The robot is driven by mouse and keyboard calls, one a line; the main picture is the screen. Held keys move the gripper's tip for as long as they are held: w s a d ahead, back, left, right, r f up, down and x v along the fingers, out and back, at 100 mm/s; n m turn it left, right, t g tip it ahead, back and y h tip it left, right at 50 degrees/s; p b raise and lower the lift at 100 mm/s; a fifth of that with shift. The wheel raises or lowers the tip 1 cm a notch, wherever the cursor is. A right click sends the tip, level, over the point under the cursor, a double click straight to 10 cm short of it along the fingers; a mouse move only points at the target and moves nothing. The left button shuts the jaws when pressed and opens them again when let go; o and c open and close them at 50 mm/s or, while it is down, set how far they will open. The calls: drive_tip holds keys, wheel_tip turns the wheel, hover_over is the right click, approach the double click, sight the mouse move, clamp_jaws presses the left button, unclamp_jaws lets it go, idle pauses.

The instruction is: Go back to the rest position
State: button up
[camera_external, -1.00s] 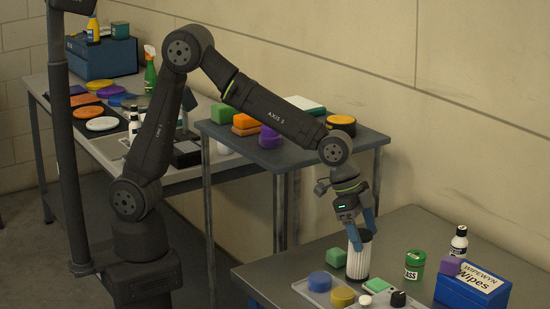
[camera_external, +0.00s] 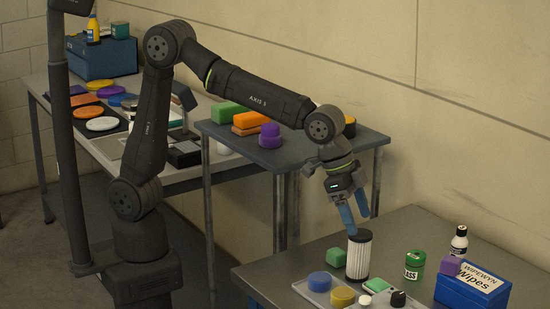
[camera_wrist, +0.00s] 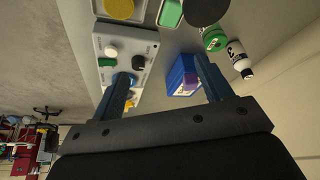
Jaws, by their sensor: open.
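My gripper (camera_external: 355,215) has blue fingers spread apart, with nothing between them. In the external view it is tilted and hangs just above the white ribbed cylinder with a dark top (camera_external: 358,256), which stands upright on the front table (camera_external: 290,272). In the wrist view, my gripper's fingers (camera_wrist: 165,84) reach up over the table; a grey box with knobs (camera_wrist: 118,65) shows by the left finger and a blue wipes box (camera_wrist: 180,76) between the fingers. A dark round top (camera_wrist: 203,10) is at the upper edge.
The wall (camera_external: 480,120) runs behind the tables.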

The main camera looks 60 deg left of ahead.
drive_tip(key=w+d+n, duration=0.1)
drive_tip(key=w+n, duration=0.1)
drive_tip(key=w, duration=1.4)
drive_tip(key=w+a+f, duration=0.3)
drive_tip(key=w+f, duration=0.4)
drive_tip(key=w, duration=0.3)
drive_tip(key=shift+a+t, duration=0.15)
drive_tip(key=shift+t, duration=0.15)
